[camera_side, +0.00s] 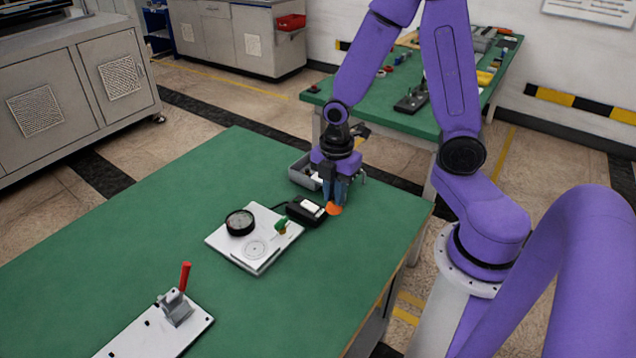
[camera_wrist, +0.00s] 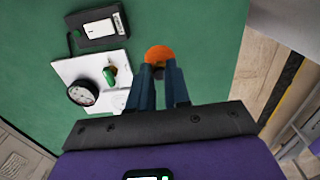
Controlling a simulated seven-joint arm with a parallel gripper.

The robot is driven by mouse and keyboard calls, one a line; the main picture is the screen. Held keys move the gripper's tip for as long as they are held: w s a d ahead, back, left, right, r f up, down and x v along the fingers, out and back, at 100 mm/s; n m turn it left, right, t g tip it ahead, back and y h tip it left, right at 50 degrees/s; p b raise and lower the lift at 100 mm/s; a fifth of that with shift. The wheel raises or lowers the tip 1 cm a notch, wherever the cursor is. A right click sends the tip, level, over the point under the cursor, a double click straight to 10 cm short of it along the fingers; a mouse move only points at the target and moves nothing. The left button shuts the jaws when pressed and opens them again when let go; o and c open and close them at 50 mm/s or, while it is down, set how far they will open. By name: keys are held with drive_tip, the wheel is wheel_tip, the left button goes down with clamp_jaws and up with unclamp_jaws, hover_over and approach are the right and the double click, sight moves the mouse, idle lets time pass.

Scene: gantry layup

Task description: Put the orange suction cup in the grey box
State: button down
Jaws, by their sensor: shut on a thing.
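The orange suction cup (camera_side: 334,209) is held between the fingertips of my gripper (camera_side: 338,192), above the green table beside a black device. In the wrist view the orange suction cup (camera_wrist: 159,55) shows at the tips of the two blue fingers of my gripper (camera_wrist: 160,72). The grey box (camera_side: 300,171) stands at the back of the green table, behind and to the left of my gripper. My gripper hides part of the box. Some dark content shows inside it, too small to make out. The box is not clearly visible in the wrist view.
A black device with a white display (camera_side: 306,208) lies close to the cup. A white plate (camera_side: 238,252) carries a round black dial (camera_side: 240,222) and a green-handled part (camera_side: 282,227). A red-handled clamp (camera_side: 178,302) is at the front. The left of the green table (camera_side: 130,215) is clear.

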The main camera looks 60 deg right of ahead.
drive_tip(key=w+d+r+m, duration=0.1)
drive_tip(key=w+d+m, duration=0.2)
drive_tip(key=d, duration=0.5)
drive_tip(key=w+d+r+m, duration=0.2)
drive_tip(key=w+d+m, duration=0.15)
drive_tip(key=d, duration=0.35)
drive_tip(key=w+d+f, duration=0.1)
drive_tip(key=w, duration=0.1)
drive_tip(key=w+d+f, duration=0.1)
drive_tip(key=w, duration=0.2)
drive_tip(key=w+d+f, duration=0.1)
drive_tip(key=w+f, duration=0.1)
drive_tip(key=shift+w+d, duration=0.35)
drive_tip(key=shift+w, duration=0.05)
drive_tip(key=w+f, duration=0.1)
drive_tip(key=w+d+f, duration=0.1)
drive_tip(key=f, duration=0.1)
drive_tip(key=w+f, duration=0.2)
drive_tip(key=shift+d, duration=0.35)
drive_tip(key=shift+w+d+f, duration=0.1)
drive_tip(key=shift+w+f, duration=0.1)
drive_tip(key=shift+f, duration=0.05)
drive_tip(key=shift+w+d+f, duration=0.1)
drive_tip(key=shift+w+f, duration=0.1)
drive_tip(key=shift+f, duration=1.55)
drive_tip(key=shift+f, duration=0.15)
drive_tip(key=c, duration=1.4)
unclamp_jaws()
drive_tip(key=shift+o, duration=0.2)
